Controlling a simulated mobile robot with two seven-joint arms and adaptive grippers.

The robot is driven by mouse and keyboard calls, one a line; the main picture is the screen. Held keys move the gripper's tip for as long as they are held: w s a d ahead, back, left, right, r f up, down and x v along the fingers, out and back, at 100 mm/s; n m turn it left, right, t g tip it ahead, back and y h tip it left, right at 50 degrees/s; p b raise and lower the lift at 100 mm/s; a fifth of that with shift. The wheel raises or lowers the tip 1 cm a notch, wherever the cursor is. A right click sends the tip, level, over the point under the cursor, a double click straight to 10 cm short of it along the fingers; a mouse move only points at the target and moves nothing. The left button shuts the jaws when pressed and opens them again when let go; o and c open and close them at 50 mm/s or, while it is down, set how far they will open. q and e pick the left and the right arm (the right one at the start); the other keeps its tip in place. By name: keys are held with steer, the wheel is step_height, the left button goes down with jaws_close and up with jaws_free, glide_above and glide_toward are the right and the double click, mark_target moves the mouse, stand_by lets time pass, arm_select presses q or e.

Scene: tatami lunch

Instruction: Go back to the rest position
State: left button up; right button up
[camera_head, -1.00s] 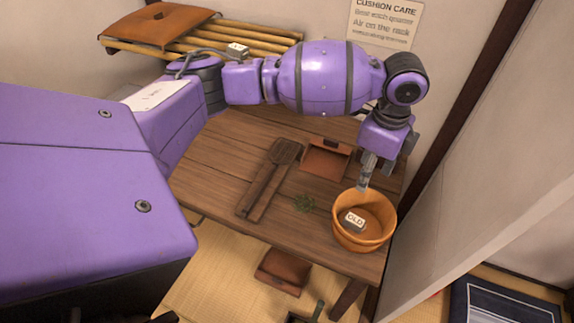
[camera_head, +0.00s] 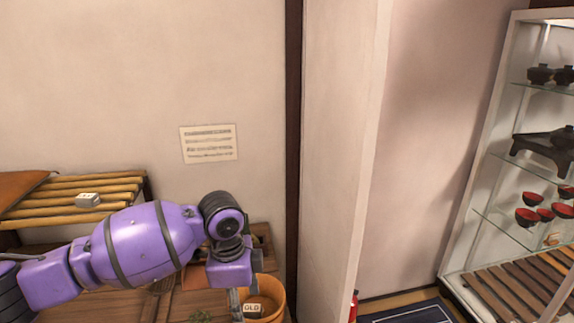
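My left arm comes in from the left across the wooden table (camera_head: 105,307). My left gripper (camera_head: 236,305) points down at the left rim of an orange tub (camera_head: 272,290). It overlaps the tub in the picture, and I cannot tell whether they touch. Its fingertips run towards the bottom edge, so its opening is unclear. A pale block marked "OLD" (camera_head: 253,310) is in the tub. My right gripper is not in view.
A slatted wooden rack (camera_head: 75,190) with a brown cushion (camera_head: 18,184) stands at the left. A green sprig (camera_head: 200,316) lies on the table. A wall edge (camera_head: 335,170) rises right of the tub. A glass display shelf (camera_head: 500,160) with bowls stands far right, beyond a blue mat (camera_head: 410,314).

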arm_select(q)
steer(key=w+d+r+n+t+h, duration=0.2)
steer(key=w+d+t+h, duration=0.25)
steer(key=w+d, duration=0.45)
step_height(320, 180, down, 4)
steer(key=s+d+n+t+h, duration=0.2)
steer(key=d+n+t, duration=0.1)
steer(key=t, duration=0.1)
steer(key=s+a+f+n+t+y+p, duration=0.1)
steer(key=s+a+f+n+t+y, duration=0.2)
steer(key=s+a+f+n, duration=0.8)
steer(key=s+a+f+g+y, duration=0.1)
steer(key=s+a+f, duration=0.2)
steer(key=s, duration=0.6)
steer(key=s+a+f+g+y, duration=0.1)
steer(key=s+a+f, duration=0.3)
steer(key=s, duration=0.5)
steer(key=s+a+f+n+g+y, duration=0.1)
steer(key=s+a+f, duration=0.2)
steer(key=s+f, duration=0.4)
steer(key=shift+s+a+y, duration=0.15)
steer(key=shift+s+y, duration=0.2)
steer(key=shift+s, duration=0.6)
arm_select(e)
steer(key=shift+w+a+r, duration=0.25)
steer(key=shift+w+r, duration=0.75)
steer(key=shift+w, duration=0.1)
arm_select(q)
steer(key=shift+g, duration=0.25)
